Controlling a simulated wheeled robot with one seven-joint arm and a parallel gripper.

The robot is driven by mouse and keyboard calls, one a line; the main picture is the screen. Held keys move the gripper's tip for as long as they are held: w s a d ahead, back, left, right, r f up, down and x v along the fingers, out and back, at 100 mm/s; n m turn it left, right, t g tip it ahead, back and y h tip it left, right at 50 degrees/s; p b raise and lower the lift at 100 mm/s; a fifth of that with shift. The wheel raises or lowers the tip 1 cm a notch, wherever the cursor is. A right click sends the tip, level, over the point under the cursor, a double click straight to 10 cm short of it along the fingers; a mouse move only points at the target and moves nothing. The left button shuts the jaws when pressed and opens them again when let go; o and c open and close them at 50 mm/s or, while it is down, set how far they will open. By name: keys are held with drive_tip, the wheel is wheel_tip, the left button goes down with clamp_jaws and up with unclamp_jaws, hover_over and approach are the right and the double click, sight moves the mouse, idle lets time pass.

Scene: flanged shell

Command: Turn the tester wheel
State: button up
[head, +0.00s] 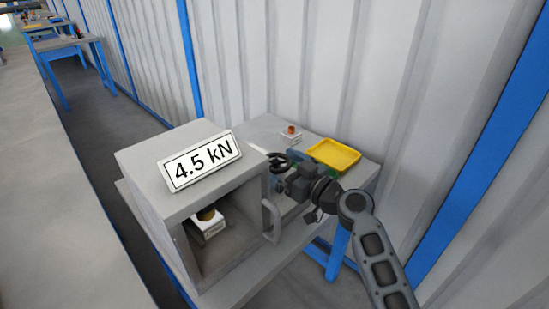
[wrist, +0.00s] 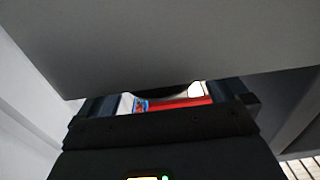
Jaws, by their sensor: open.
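The tester wheel (head: 278,160) is a small dark handwheel beside the right side of the grey tester box (head: 178,200). A sign reading 4.5 kN (head: 201,162) leans on top of the box. My gripper (head: 286,173) is close to the wheel, on its right and near side; I cannot tell if they touch. In the wrist view my gripper (wrist: 168,102) is open, with its two dark fingers apart. A dark curved edge shows between them, perhaps the wheel's rim. A large grey surface hides most of what lies beyond.
A yellow tray (head: 334,155) and a small white block with an orange top (head: 291,134) are on the grey bench behind. A white block with a yellowish top (head: 207,225) sits inside the open box. A grey handle (head: 270,220) stands at the box's right edge.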

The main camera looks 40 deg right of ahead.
drive_tip(key=shift+w, duration=1.05)
drive_tip(key=c, duration=0.9)
drive_tip(key=shift+f, duration=0.15)
